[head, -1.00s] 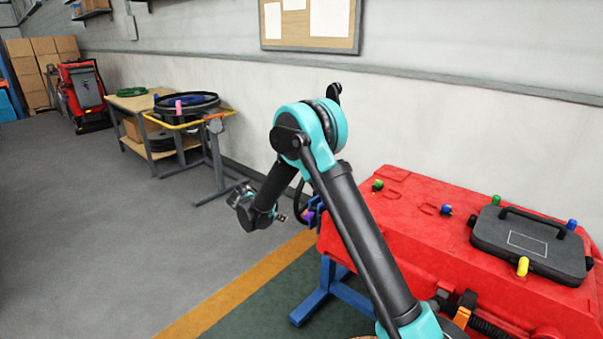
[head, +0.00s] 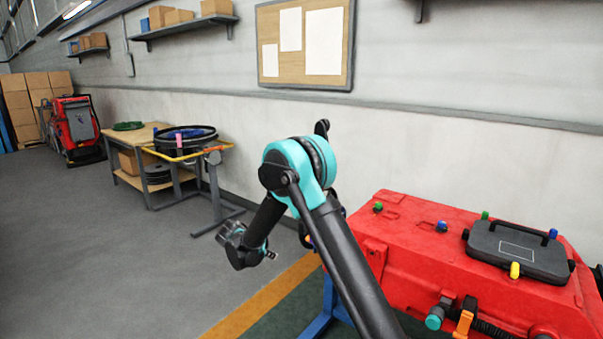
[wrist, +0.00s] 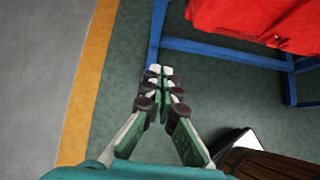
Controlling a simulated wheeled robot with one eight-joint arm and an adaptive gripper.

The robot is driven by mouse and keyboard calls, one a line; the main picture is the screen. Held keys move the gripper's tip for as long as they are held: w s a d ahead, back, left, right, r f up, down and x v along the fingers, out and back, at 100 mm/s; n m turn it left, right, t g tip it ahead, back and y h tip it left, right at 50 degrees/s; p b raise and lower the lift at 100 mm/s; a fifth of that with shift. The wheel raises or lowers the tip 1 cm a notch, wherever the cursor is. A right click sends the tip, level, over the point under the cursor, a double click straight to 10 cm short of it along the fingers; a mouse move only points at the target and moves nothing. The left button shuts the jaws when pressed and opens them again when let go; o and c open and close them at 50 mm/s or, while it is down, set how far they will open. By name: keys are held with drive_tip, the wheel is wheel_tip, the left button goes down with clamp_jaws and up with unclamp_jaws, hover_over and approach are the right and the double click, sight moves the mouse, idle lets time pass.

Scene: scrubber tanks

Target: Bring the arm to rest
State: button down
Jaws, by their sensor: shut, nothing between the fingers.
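My arm rises from the bottom of the head view, bends at a teal elbow and hangs down to the left. My gripper (head: 268,256) is at its lower end, small and partly turned away in the head view, left of the red tank and apart from it. In the wrist view my gripper (wrist: 154,72) points down over the green floor, its fingertips together with nothing between them.
A red tank (head: 400,250) on a blue stand (wrist: 225,52) is at the right, with a black lid (head: 522,247) on top. A wheeled stand with a black ring (head: 185,135) and a workbench (head: 130,135) are at the left. Grey floor (head: 110,260) is clear.

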drive_tip(key=s+d+r+m+g+y, duration=0.1)
drive_tip(key=s+d+r+m, duration=0.25)
drive_tip(key=d, duration=0.35)
drive_tip(key=s+d+r+m+g+y, duration=0.1)
drive_tip(key=s+d+r+m, duration=0.1)
drive_tip(key=s+d+m, duration=0.45)
drive_tip(key=s+d+r+m+g+y, duration=0.1)
drive_tip(key=s+d+r+m, duration=0.2)
drive_tip(key=d, duration=0.5)
drive_tip(key=s+d+f+m+y, duration=0.1)
drive_tip(key=s+d+m, duration=0.3)
drive_tip(key=s+m, duration=0.3)
drive_tip(key=s+d+f+m+y, duration=0.1)
drive_tip(key=s+d+m, duration=0.4)
drive_tip(key=s, duration=0.9)
drive_tip(key=shift+s+f+m+y, duration=0.3)
drive_tip(key=shift+s+f+m, duration=0.1)
drive_tip(key=shift+m, duration=1)
